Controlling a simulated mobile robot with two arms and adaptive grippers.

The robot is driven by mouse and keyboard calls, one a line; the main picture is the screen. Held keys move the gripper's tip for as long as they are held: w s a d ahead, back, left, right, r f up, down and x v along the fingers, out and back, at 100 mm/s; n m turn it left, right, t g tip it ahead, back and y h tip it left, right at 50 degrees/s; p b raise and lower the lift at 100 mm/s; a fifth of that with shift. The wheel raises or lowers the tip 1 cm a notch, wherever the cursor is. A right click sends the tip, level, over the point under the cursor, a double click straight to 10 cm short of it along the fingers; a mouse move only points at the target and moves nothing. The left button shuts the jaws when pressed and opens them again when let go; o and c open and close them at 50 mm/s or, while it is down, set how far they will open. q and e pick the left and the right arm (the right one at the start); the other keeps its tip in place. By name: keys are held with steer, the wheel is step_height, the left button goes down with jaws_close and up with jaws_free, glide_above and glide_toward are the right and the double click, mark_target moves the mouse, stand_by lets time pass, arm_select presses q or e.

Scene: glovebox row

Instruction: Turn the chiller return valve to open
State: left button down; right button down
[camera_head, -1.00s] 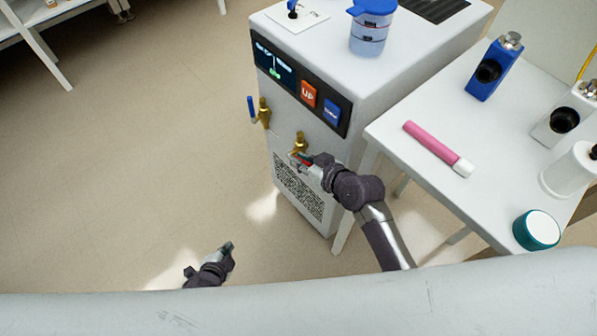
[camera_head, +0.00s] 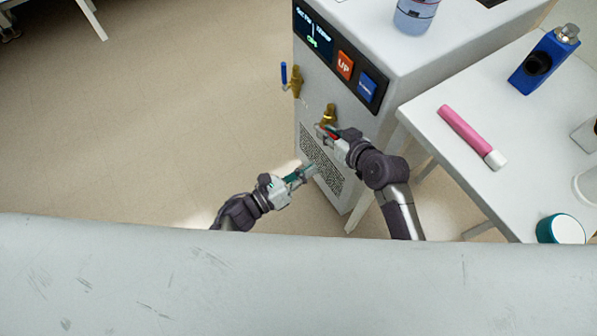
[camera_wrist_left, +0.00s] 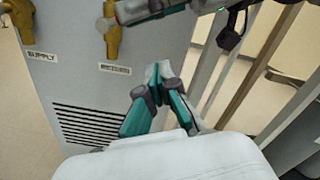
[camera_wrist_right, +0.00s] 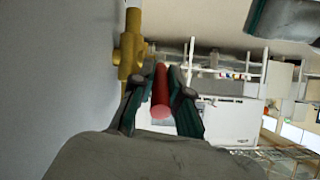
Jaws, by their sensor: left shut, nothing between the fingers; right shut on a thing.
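The return valve (camera_head: 329,114) is a brass fitting on the chiller's front, right of the brass supply valve (camera_head: 296,82) with its upright blue handle (camera_head: 284,74). My right gripper (camera_head: 325,131) is shut on the return valve's red handle. In the right wrist view the red handle (camera_wrist_right: 160,94) lies between the fingers, beside the brass body (camera_wrist_right: 130,55). My left gripper (camera_head: 309,172) is shut and empty, below the return valve and in front of the vent grille. The left wrist view shows its closed fingertips (camera_wrist_left: 158,72) below my right gripper.
The white chiller (camera_head: 372,38) has a display, an orange UP button (camera_head: 345,65) and a blue button (camera_head: 367,86). A white table (camera_head: 450,180) at its right holds a pink tube (camera_head: 466,132) and a blue device (camera_head: 543,60).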

arm_select(q)
steer(key=w+d+r, duration=0.3)
steer(key=w, duration=0.2)
steer(key=shift+d+r, duration=0.25)
steer(key=shift+r, duration=0.1)
